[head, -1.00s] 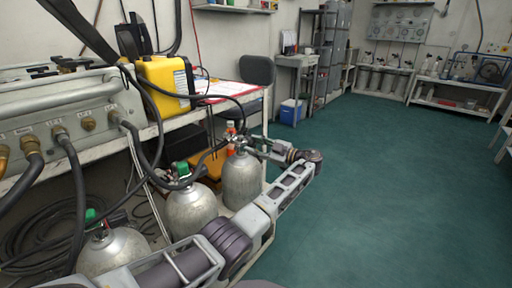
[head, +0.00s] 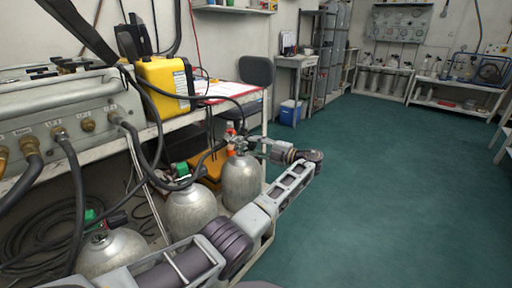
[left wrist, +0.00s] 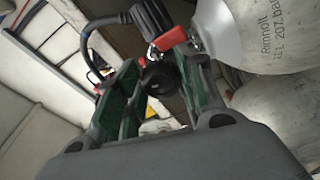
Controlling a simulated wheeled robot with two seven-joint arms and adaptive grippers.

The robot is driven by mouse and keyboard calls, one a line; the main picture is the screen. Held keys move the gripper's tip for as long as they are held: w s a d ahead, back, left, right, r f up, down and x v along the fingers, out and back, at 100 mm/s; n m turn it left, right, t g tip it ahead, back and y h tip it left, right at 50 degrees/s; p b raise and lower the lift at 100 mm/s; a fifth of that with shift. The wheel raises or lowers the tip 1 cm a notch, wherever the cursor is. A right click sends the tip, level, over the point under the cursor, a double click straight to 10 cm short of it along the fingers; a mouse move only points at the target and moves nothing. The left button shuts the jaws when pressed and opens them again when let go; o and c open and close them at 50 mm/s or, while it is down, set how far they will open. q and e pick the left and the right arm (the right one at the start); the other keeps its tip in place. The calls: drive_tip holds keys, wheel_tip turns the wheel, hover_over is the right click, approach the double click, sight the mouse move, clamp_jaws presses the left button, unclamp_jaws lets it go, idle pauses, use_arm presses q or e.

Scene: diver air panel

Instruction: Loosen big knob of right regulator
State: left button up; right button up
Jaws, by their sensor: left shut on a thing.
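The right regulator (head: 236,142) sits on top of the rightmost silver cylinder (head: 241,182). My left gripper (head: 247,145) reaches it from the right in the head view, at the height of the cylinder's valve. In the left wrist view, a round black knob (left wrist: 160,78) lies between the green-padded fingers of my left gripper (left wrist: 161,84), which is shut on it. A red part (left wrist: 170,39) and a black hose fitting (left wrist: 152,17) lie just beyond it. The knob is too small to make out in the head view. My right gripper is not in view.
Two more silver cylinders (head: 190,212) stand left of the right one, under the bench with the gas panel (head: 65,120). Black hoses (head: 150,130) hang around them. A yellow case (head: 164,86) stands on the bench. The green floor (head: 390,180) at right is clear.

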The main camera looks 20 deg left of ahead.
use_arm(q)
drive_tip(key=shift+n, duration=0.6)
drive_tip(key=o, duration=1)
drive_tip(key=s+d, duration=0.1)
drive_tip(key=d, duration=0.6)
drive_tip(key=shift+s+d, duration=0.15)
drive_tip(key=shift+s, duration=0.05)
